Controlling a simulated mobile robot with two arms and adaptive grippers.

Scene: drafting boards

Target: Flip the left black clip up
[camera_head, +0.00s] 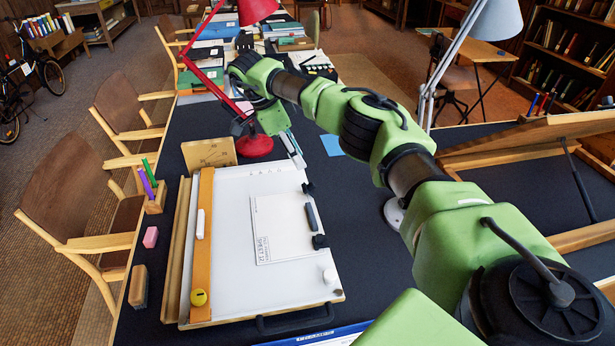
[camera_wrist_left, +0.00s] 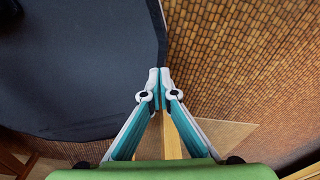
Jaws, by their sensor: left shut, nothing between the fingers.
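The drafting board (camera_head: 230,299) lies on the dark table with a white sheet (camera_head: 277,235) on it. Two small black clips show near the sheet's right side, an upper one (camera_head: 308,188) and a lower one (camera_head: 320,241). I cannot tell which counts as the left one, or whether either is flipped up. My right gripper (camera_head: 296,156) points down above the board's far right corner, apart from both clips; its fingers are too small to judge. My left gripper (camera_wrist_left: 159,72) is shut and empty beside a dark surface, over the floor, in the left wrist view.
A dark bar (camera_head: 312,217) lies between the clips. A pen holder (camera_head: 155,196), pink eraser (camera_head: 151,237) and red lamp (camera_head: 255,146) stand nearby. A tilted wooden board (camera_head: 545,130) is at right.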

